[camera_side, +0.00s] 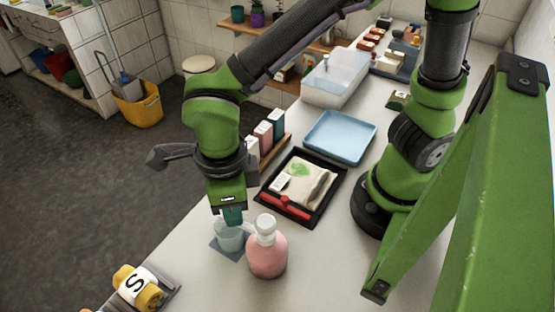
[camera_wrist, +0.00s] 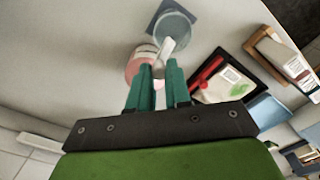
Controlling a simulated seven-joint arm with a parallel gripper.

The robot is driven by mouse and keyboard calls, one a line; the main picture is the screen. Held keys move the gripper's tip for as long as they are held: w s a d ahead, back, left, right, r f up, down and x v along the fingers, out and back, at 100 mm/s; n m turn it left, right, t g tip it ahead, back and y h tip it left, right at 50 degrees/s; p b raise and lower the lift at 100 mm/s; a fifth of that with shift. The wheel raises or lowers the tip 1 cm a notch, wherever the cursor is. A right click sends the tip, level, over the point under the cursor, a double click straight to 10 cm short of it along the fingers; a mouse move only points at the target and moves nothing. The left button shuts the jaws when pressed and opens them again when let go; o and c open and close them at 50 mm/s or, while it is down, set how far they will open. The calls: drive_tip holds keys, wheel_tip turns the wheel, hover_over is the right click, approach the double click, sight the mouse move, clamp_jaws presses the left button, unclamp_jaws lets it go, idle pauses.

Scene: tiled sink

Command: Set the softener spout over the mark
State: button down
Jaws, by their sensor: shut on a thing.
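The softener bottle (camera_side: 267,254) is pink with a white pump head (camera_side: 265,226) and stands upright on the counter. Its white spout points left toward a clear cup (camera_side: 229,238). The cup stands on a dark square (camera_side: 219,248); I cannot tell whether that square is the mark. My gripper (camera_side: 232,217) is low beside the pump head. In the wrist view, its teal fingers (camera_wrist: 158,76) are shut on the white spout (camera_wrist: 165,54), which reaches the rim of the cup (camera_wrist: 173,28). The bottle (camera_wrist: 138,66) is partly hidden behind the fingers there.
A black tray (camera_side: 321,211) with a cloth and a red-handled tool lies behind the bottle. A blue tray (camera_side: 341,137) and a clear bin (camera_side: 335,82) stand farther back. The counter right of the bottle is clear.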

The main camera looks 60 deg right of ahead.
drive_tip(key=shift+w+d+r+m, duration=0.1)
drive_tip(key=shift+d+m, duration=0.25)
drive_tip(key=shift+m, duration=0.35)
drive_tip(key=shift+d, duration=0.1)
drive_tip(key=c, duration=1.1)
unclamp_jaws()
drive_tip(key=shift+o, duration=0.2)
wheel_tip(320, 180, up, 17)
